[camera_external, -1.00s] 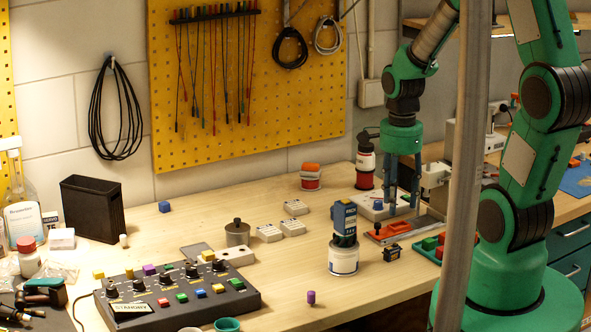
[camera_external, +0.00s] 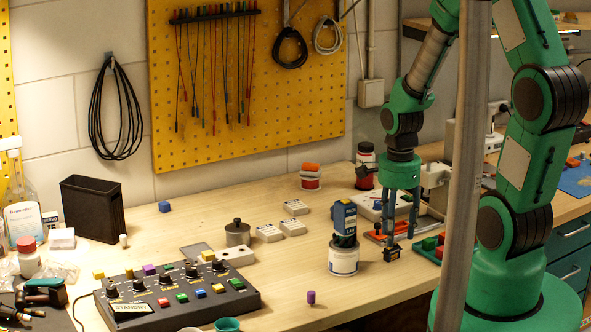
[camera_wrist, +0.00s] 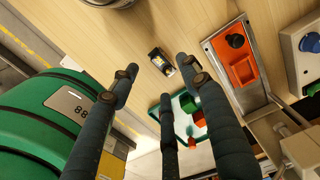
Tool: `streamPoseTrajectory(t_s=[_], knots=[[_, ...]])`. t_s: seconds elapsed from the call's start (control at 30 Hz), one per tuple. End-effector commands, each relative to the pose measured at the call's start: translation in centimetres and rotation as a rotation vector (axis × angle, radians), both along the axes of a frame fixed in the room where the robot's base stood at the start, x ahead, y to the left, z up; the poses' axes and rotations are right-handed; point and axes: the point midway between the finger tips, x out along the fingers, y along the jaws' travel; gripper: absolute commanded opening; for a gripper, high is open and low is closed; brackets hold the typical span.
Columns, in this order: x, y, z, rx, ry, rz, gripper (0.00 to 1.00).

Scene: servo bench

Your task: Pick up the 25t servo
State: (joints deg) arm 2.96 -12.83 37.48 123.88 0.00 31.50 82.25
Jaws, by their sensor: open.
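The servo (camera_external: 391,253), a small black block with a yellowish part, lies on the bench top, right of the white round tin. It also shows in the wrist view (camera_wrist: 161,62), at upper centre, with a pale label and a bright end. My gripper (camera_external: 400,233) points down with its dark fingers spread, just above and beside the servo in the external view. In the wrist view my gripper (camera_wrist: 162,78) is open and empty, and the servo lies beyond the fingertips. I cannot tell the exact height between them.
A white tin (camera_external: 343,262) with a blue device on top stands left of the servo. A green-rimmed tray (camera_external: 424,253) with red and green parts lies close on its right. An orange fixture (camera_wrist: 241,68) is beside the tray. Bare wood lies left of the tin.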

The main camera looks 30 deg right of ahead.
Motion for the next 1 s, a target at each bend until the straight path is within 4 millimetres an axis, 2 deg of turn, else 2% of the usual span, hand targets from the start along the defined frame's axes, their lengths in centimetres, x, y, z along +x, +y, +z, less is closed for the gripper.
streamPoseTrajectory(t_s=[0.23, 0.6, 1.0], knots=[[0.0, 0.0, -0.8, 0.0, 0.001, 0.0, 0.47], [0.1, 0.0, -4.7, 0.0, 0.001, 0.0, 0.47], [0.1, 0.0, -5.2, 0.0, -0.001, 0.0, 0.47]])
